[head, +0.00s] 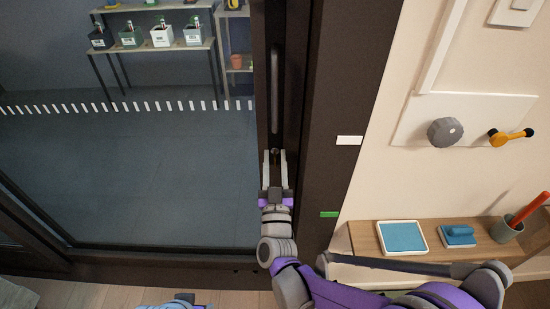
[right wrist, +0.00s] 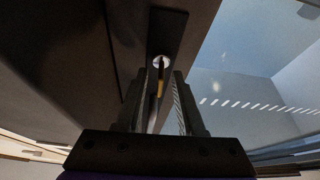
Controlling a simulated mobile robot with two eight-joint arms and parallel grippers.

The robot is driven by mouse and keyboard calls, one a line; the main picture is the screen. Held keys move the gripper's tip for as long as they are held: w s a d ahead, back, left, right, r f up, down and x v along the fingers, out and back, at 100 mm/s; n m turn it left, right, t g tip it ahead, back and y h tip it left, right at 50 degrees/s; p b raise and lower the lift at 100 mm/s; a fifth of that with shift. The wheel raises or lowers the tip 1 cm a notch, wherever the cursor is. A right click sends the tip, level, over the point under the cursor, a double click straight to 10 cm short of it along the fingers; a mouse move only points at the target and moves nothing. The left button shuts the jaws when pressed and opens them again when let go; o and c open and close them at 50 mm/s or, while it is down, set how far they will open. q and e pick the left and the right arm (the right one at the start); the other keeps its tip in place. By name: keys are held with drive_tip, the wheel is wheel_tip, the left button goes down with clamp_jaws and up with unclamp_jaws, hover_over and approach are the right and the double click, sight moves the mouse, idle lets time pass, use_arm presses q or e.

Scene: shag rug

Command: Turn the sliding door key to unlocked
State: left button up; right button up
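The sliding door has a dark frame (head: 325,90) with a long vertical handle (head: 275,90). Below the handle is a round lock (head: 275,151), which also shows in the right wrist view as a bright round face (right wrist: 160,63). A key (right wrist: 160,88) with a yellowish part sticks out of it. My right gripper (head: 275,158) is at the lock, fingers pointing up in the head view. In the right wrist view its fingers (right wrist: 162,95) stand apart on either side of the key, with a gap visible.
A white tag (head: 349,140) and a green tag (head: 329,214) are on the frame's right side. A grey knob (head: 444,132) and yellow lever (head: 510,138) are on the wall. A wooden shelf (head: 465,238) below holds trays and a cup. Behind the glass are shelves with potted bottles.

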drive_tip(key=shift+w+r, duration=0.15)
drive_tip(key=shift+w, duration=0.15)
clamp_jaws()
drive_tip(key=shift+s, duration=0.1)
drive_tip(key=shift+m, duration=0.6)
unclamp_jaws()
drive_tip(key=shift+d, duration=0.1)
